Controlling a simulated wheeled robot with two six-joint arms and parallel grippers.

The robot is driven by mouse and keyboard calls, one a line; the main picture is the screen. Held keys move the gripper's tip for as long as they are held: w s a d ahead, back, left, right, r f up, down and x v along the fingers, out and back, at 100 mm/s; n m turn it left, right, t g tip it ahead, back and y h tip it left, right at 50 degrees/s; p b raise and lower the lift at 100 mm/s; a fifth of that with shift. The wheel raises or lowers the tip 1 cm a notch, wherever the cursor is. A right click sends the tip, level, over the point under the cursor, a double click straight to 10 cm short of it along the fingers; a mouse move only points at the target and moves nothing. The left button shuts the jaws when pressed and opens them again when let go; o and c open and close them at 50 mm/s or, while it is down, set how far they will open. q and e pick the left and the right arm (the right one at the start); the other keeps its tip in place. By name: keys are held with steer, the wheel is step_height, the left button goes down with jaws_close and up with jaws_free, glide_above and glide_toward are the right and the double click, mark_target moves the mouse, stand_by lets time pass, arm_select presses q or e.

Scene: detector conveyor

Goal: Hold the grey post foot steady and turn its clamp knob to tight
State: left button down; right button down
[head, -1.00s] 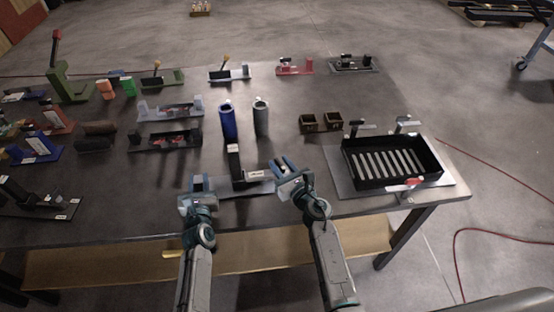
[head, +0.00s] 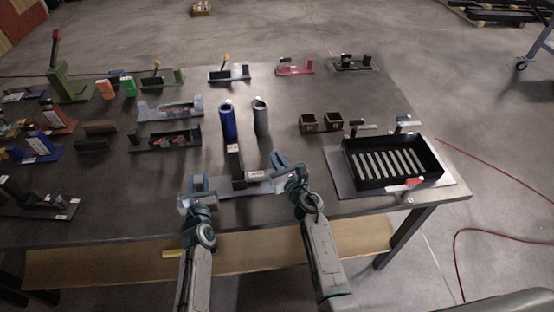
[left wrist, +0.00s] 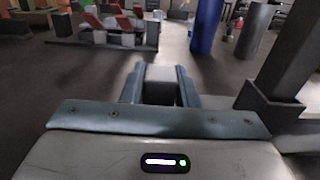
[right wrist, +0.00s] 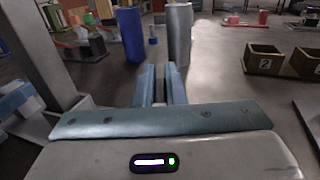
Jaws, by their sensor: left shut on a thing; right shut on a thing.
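The grey post foot (head: 248,188) lies near the table's front edge in the head view, with a dark upright post (head: 235,165) and a white label (head: 255,175). My left gripper (head: 197,186) is at its left end; in the left wrist view its fingers (left wrist: 160,88) are shut on a grey block (left wrist: 160,75). My right gripper (head: 280,165) is at the foot's right end; in the right wrist view its fingers (right wrist: 160,88) are shut on a small part between them, mostly hidden. I cannot make out the clamp knob or its setting.
A blue cylinder (head: 228,122) and a grey cylinder (head: 261,118) stand behind the foot. Two small dark boxes (head: 309,123) and a black slotted tray (head: 395,165) are to the right. Several fixtures fill the left side.

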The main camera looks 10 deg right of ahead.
steer(key=shift+m+h, duration=0.4)
steer(key=shift+h, duration=0.2)
steer(key=c, duration=1.5)
jaws_free()
steer(key=v, duration=1.2)
steer(key=shift+d+f, duration=0.1)
steer(key=shift+f, duration=0.1)
